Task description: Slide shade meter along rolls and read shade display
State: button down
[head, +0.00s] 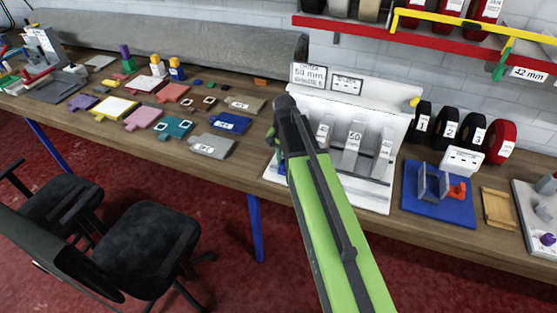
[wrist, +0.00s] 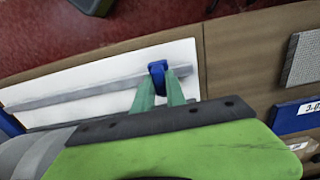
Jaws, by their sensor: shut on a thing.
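In the head view, a white stand (head: 388,100) holds several grey-labelled rolls (head: 353,148), one marked 50. A sign on top (head: 308,75) reads 50 mm, with smaller text I cannot read surely. A small display plate (head: 347,84) sits beside it, its marks too small to read. My gripper (wrist: 159,88) has green fingers closed on a small blue piece (wrist: 157,70) at a grey rail (wrist: 90,91) across a white base (wrist: 115,62). The blue piece may be the shade meter's grip; I cannot tell. In the head view, my arm covers the stand's left part.
Black rolls numbered 1, 2 and 3 (head: 447,127) and a red roll (head: 500,142) stand right of the stand. A white box (head: 462,161) and a blue fixture (head: 436,205) are in front. Coloured pieces (head: 229,123) lie left. A chair (head: 140,240) stands before the bench.

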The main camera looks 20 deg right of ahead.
aim_at(283, 162)
jog(key=c, duration=1.4)
grip_release()
jog(key=shift+o, duration=0.2)
notch_tip(283, 162, up, 17)
jog(key=p, duration=1.7)
jog(key=shift+r, duration=0.2)
jog(key=shift+f, duration=0.1)
